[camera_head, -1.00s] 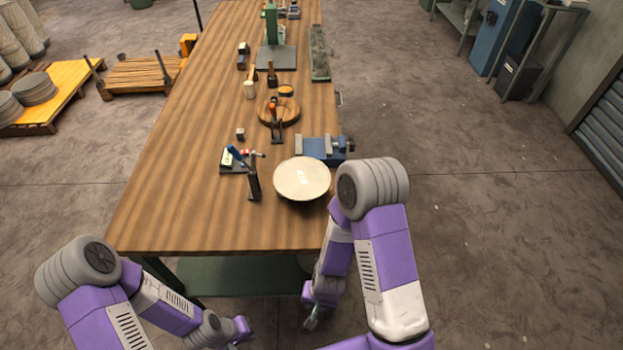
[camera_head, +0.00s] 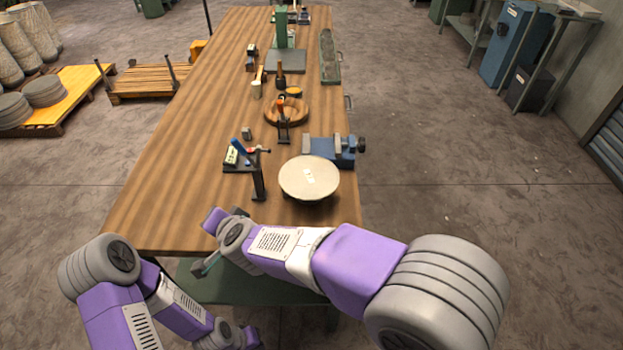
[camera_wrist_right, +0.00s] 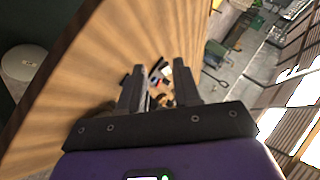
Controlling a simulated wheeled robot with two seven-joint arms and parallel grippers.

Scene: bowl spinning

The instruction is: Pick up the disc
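The disc (camera_head: 309,178) is a pale, round, flat piece near the front right edge of the wooden workbench (camera_head: 180,190). It lies slightly raised on a support mostly hidden beneath it. My right arm crosses the bench's front edge, and its gripper (camera_head: 205,266) is left of and nearer than the disc, apart from it. In the right wrist view my right gripper (camera_wrist_right: 156,78) has its two fingers apart with nothing between them. My left arm is folded at the lower left, and its fingers do not show.
A blue vise (camera_head: 335,150) stands just behind the disc. A black holder with tools (camera_head: 245,160) stands to its left, with a dark upright post (camera_head: 258,182). A round wooden tray (camera_head: 287,111) is farther back. The bench's front left is clear.

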